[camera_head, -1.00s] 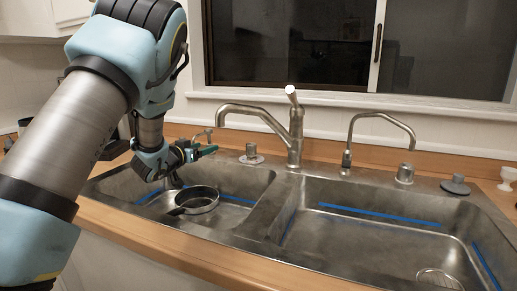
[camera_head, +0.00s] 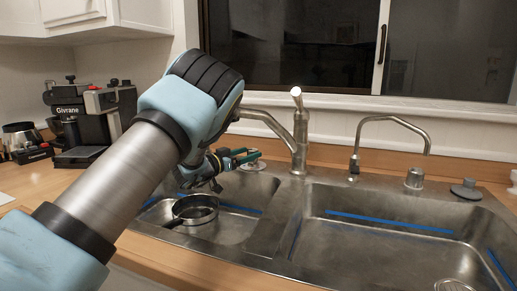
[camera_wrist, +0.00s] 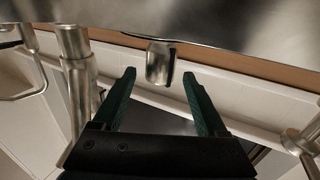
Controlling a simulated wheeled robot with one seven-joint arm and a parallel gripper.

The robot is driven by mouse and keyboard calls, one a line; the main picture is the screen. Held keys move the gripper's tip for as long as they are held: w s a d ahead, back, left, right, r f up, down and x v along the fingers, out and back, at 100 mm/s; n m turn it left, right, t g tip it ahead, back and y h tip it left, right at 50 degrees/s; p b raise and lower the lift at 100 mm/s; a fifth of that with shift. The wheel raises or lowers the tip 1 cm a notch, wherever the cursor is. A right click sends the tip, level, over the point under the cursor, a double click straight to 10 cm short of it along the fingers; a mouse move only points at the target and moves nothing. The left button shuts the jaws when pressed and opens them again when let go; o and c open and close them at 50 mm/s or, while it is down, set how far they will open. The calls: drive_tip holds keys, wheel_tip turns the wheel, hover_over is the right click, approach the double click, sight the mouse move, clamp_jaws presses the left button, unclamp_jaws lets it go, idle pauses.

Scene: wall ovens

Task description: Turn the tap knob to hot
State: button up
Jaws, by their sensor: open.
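The metal tap (camera_head: 300,145) stands behind the double sink, with its lever knob (camera_head: 296,97) upright and slightly tilted on top. Its spout (camera_head: 268,118) reaches left and partly vanishes behind my arm. My gripper (camera_head: 250,157) is left of the tap body, well below the knob, fingers pointing right and touching nothing visible. The wrist view looks upside down. There, the open green fingers (camera_wrist: 158,76) are empty; a short metal cylinder (camera_wrist: 160,60) shows beyond and between their tips, and I cannot tell which part it is. The tap body (camera_wrist: 77,80) appears left of the fingers.
A pan (camera_head: 195,211) sits in the left basin under my gripper. A smaller faucet (camera_head: 392,118) and a metal cap (camera_head: 415,178) stand right of the tap. A dark coffee machine (camera_head: 90,120) is on the left counter. The right basin (camera_head: 370,245) is mostly clear.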

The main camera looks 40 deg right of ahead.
drive_tip(key=d, duration=0.4)
drive_tip(key=d+p, duration=0.1)
drive_tip(key=shift+w+d, duration=0.25)
drive_tip(key=shift+d, duration=0.15)
drive_tip(key=shift+c, duration=0.2)
clamp_jaws()
